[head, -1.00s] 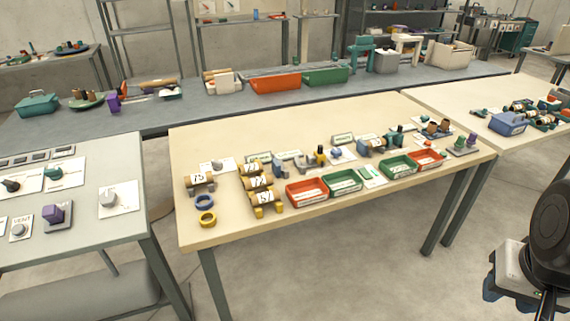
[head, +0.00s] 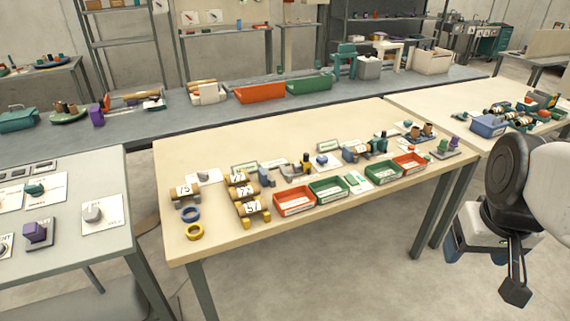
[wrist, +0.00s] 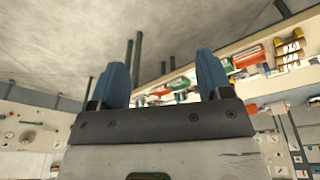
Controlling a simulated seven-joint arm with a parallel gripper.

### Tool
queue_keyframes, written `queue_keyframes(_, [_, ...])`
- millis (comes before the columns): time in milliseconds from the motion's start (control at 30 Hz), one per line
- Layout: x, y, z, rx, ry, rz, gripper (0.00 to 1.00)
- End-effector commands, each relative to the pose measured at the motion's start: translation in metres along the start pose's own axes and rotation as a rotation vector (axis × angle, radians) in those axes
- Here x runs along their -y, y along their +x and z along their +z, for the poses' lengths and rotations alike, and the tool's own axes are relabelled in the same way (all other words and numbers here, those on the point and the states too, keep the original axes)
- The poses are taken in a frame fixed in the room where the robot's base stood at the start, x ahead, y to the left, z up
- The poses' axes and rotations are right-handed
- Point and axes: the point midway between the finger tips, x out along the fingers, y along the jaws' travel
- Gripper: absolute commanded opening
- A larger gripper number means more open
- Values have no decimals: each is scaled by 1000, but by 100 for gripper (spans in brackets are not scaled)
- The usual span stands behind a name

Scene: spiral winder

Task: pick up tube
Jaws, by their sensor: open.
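One tube (head: 186,190) marked 75 rests on a grey-brown cradle. Others lie in a row beside it, including a front tube (head: 250,208) on a yellow cradle, marked 57. In the wrist view, tubes (wrist: 290,48) show at the upper right. My gripper (wrist: 164,75) has two blue fingers set wide apart with nothing between them. In the head view my arm is at the right, off the table, and the fingertips cannot be made out.
The wooden table (head: 330,225) holds red bins (head: 294,201) and green bins (head: 328,189) along its front. A blue ring (head: 190,214) and a yellow ring (head: 194,232) lie at its left. A grey table (head: 85,255) with knobs stands at the left.

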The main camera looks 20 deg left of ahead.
Motion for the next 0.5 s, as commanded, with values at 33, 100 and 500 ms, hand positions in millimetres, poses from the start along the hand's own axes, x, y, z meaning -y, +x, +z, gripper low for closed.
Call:
queue_keyframes(33, [4,0,-14,6,-45,-5,72])
queue_keyframes(100, [10,1,-32,12,-108,-10,72])
queue_keyframes(500, [55,14,-131,45,-471,-44,72])
